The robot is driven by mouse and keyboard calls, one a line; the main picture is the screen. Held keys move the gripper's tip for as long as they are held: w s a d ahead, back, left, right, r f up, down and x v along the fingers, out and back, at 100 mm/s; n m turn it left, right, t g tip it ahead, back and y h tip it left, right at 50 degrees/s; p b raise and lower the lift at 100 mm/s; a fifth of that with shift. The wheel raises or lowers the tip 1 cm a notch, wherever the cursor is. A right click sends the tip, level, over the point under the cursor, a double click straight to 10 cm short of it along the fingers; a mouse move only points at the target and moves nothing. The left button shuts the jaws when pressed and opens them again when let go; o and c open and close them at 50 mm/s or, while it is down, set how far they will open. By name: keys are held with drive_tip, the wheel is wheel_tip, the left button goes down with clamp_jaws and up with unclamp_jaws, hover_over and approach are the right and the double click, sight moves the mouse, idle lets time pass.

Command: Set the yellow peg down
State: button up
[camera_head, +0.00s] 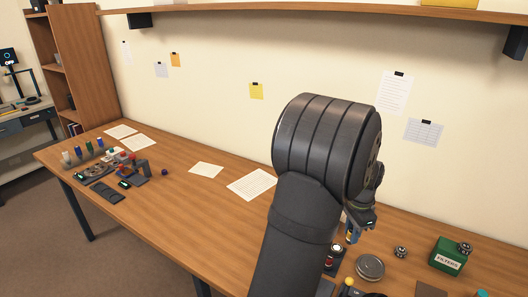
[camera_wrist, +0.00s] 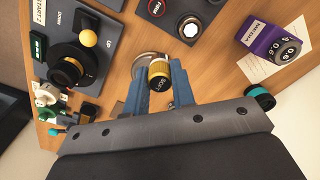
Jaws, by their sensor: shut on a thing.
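My gripper (camera_wrist: 158,80) is shut on the yellow peg (camera_wrist: 159,73), a short gold-yellow cylinder with a dark lettered band, held between two blue-grey fingers. A round, pale metal disc (camera_wrist: 141,66) shows partly behind the peg; I cannot tell whether the peg touches it. In the head view my gripper (camera_head: 352,234) is small and partly hidden behind my arm, over the right part of the wooden table. A bit of yellow shows between its fingers there.
In the wrist view, a dark panel (camera_wrist: 105,22) with a yellow ball knob stands left, a purple box (camera_wrist: 262,32) right. A teal-and-black cylinder (camera_wrist: 260,98) lies near the right finger. In the head view, a green filters box (camera_head: 448,258) and metal disc (camera_head: 370,267) stand nearby.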

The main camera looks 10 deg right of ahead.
drive_tip(key=w+a+f+n, duration=0.2)
drive_tip(key=w+a+n, duration=0.2)
drive_tip(key=a, duration=0.5)
drive_tip(key=w+a+f+n, duration=0.2)
drive_tip(key=w+a+n, duration=0.2)
drive_tip(key=w+a, duration=0.3)
drive_tip(key=w+a+f+n, duration=0.3)
drive_tip(key=w+a+n, duration=0.2)
drive_tip(key=a, duration=0.5)
drive_tip(key=shift+w+a, duration=0.3)
drive_tip(key=shift+a, duration=0.1)
drive_tip(key=a+n, duration=0.1)
drive_tip(key=a, duration=0.3)
drive_tip(key=w+a+f+n, duration=0.1)
drive_tip(key=a+n, duration=0.1)
drive_tip(key=a, duration=0.2)
drive_tip(key=a+f+n, duration=0.1)
drive_tip(key=a+n, duration=0.1)
drive_tip(key=a, duration=0.2)
drive_tip(key=shift+w+a+f, duration=0.2)
drive_tip(key=shift+w+f, duration=0.05)
drive_tip(key=shift+w, duration=0.05)
